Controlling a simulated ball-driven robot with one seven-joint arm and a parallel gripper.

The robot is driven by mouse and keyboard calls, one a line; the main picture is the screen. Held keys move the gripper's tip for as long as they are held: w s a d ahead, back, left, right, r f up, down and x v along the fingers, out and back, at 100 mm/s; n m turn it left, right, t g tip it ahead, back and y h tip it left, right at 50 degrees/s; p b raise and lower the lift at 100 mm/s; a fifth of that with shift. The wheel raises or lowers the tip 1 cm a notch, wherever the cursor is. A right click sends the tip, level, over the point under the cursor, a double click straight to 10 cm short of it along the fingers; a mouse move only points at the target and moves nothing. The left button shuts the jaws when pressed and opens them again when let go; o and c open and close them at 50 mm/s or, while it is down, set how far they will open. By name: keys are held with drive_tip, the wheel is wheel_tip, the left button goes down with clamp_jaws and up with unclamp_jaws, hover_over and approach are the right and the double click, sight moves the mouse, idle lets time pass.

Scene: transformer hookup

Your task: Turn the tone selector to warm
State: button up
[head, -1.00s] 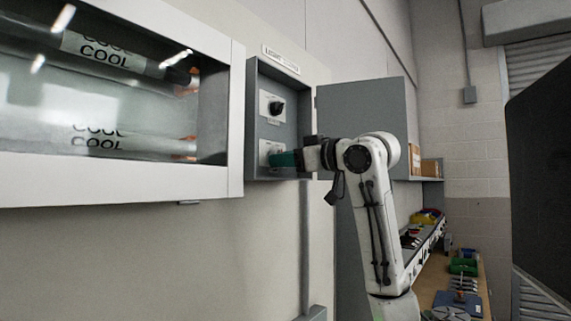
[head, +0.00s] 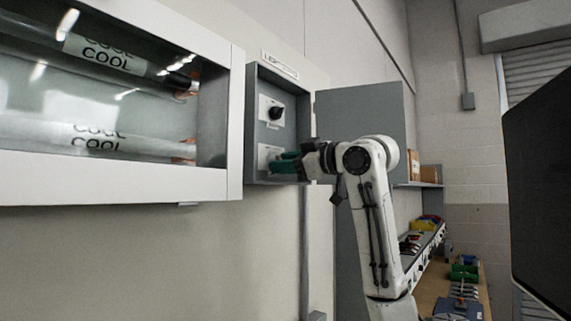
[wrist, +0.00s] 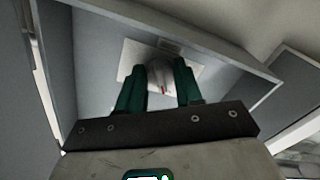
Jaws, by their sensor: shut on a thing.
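An open grey control box (head: 252,135) hangs on the wall in the head view. A black knob (head: 276,112) sits on its upper white plate. A second white plate (head: 264,152) is below it, mostly covered by my fingers. My gripper (head: 273,165) has green fingers and reaches into the box from the right at this lower plate. In the wrist view my gripper (wrist: 160,68) is shut on the pale lower knob (wrist: 158,76), one finger on each side. The plate lettering is too small to read, so I cannot tell which knob is the tone selector.
A glass-fronted case (head: 235,120) left of the box holds tubes labelled COOL (head: 100,55). The box's grey door (head: 360,110) stands open behind my arm. A workbench (head: 428,290) with tools is at the lower right. A dark panel (head: 540,190) stands at the far right.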

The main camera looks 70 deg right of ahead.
drive_tip(key=o, duration=1)
drive_tip(key=b+v, duration=0.3)
drive_tip(key=v, duration=0.7)
drive_tip(key=shift+s+a, duration=0.2)
drive_tip(key=shift+s, duration=0.15)
drive_tip(key=shift+f, duration=0.1)
